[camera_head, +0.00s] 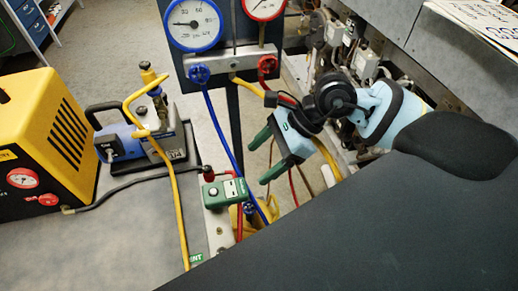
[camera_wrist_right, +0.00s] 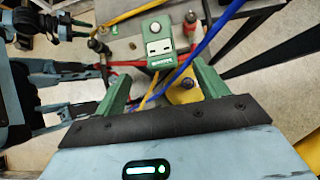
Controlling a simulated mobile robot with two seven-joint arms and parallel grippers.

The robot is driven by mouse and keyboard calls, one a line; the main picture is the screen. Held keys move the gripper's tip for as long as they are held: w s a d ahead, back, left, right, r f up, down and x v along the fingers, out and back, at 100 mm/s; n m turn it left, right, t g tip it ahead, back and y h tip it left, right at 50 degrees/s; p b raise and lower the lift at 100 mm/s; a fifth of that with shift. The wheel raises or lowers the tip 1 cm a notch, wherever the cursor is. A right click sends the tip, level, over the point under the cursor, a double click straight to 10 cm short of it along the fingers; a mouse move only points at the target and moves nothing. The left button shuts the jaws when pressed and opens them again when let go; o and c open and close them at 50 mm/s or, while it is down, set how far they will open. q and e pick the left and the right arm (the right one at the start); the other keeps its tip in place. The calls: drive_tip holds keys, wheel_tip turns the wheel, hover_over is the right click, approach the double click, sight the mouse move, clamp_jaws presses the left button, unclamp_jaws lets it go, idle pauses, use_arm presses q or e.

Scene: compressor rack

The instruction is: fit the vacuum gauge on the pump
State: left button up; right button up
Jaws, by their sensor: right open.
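The vacuum gauge, a small green box (camera_head: 226,193) with a pale panel, sits at the bench's right edge in the head view. It also shows in the right wrist view (camera_wrist_right: 160,47), ahead of the fingers. The blue pump (camera_head: 122,141) with a black handle and brass fitting stands behind and left of it; a yellow hose runs over it. My right gripper (camera_head: 266,158) is open and empty, its green fingers pointing toward the gauge from the right, apart from it. The fingers also show in the wrist view (camera_wrist_right: 162,88).
A yellow machine (camera_head: 45,145) stands at the left. The manifold with two dials (camera_head: 193,22) hangs above; blue (camera_head: 222,135) and red hoses drop close to the gauge. A red-topped fitting (camera_head: 209,173) is beside the gauge. Bare bench (camera_head: 120,230) lies at front left.

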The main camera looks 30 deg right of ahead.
sight(229, 189)
drive_tip(key=b+x, duration=0.3)
drive_tip(key=x, duration=0.7)
drive_tip(key=shift+s+f, duration=0.1)
drive_tip(key=shift+s, duration=0.05)
use_arm(q)
drive_tip(key=shift+g, duration=0.4)
drive_tip(key=shift+s+d+f+b, duration=0.1)
drive_tip(key=shift+s+f, duration=0.35)
drive_tip(key=shift+f, duration=0.3)
drive_tip(key=shift+s+f+b, duration=0.1)
drive_tip(key=shift+s+f, duration=0.3)
drive_tip(key=shift+f, duration=0.3)
drive_tip(key=shift+s+d+f+b, duration=0.1)
drive_tip(key=shift+s+f, duration=0.35)
drive_tip(key=shift+f, duration=0.3)
use_arm(e)
drive_tip(key=shift+x, duration=0.9)
drive_tip(key=shift+a, duration=0.15)
drive_tip(key=c, duration=0.7)
drive_tip(key=shift+c, duration=0.8)
use_arm(q)
drive_tip(key=shift+s+f, duration=0.1)
drive_tip(key=shift+s, duration=0.35)
drive_tip(key=shift+w, duration=0.2)
use_arm(e)
drive_tip(key=shift+r, duration=0.3)
